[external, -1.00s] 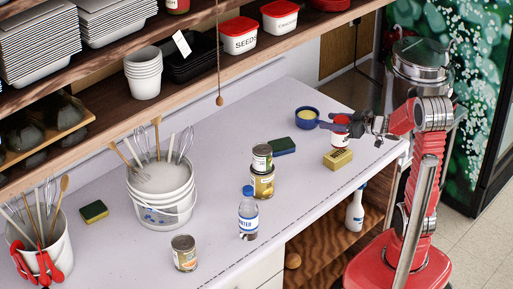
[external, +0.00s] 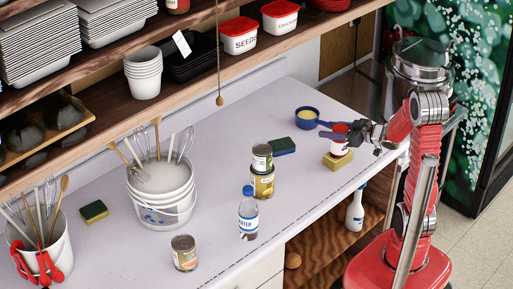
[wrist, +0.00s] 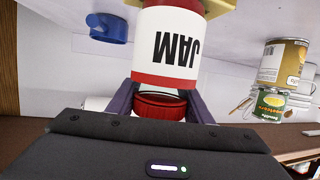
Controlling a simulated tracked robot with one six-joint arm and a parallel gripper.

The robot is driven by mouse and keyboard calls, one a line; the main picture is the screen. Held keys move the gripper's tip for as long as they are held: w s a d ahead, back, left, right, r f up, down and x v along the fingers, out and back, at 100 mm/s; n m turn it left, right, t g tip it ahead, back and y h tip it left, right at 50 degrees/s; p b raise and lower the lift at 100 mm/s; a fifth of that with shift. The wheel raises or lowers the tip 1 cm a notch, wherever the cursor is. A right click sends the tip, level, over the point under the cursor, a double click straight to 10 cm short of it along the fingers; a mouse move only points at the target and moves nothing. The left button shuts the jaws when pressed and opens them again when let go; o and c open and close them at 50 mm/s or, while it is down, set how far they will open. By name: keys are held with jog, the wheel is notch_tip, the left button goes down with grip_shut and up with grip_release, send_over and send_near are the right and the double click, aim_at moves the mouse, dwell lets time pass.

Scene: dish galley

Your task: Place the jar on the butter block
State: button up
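The jar (external: 338,148) has a red lid and a white and red label. In the wrist view the jar (wrist: 168,45) reads JAM upside down. My gripper (external: 340,130) is shut around its lid end; in the wrist view my gripper's fingers (wrist: 158,104) are on both sides of the red lid. The yellow butter block (external: 338,162) lies near the counter's right front edge, directly below the jar, its upper part partly hidden. The block (wrist: 219,8) shows at the jar's base in the wrist view. The jar looks upright; whether its full weight rests on the block is unclear.
A blue cup (external: 306,117) stands just left of my gripper. The wooden shelf (external: 230,70) overhangs the back.

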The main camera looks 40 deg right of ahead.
jog(key=o, duration=0.5)
jog(key=shift+c, duration=0.2)
jog(key=shift+r, duration=0.1)
jog(key=shift+v, duration=3.75)
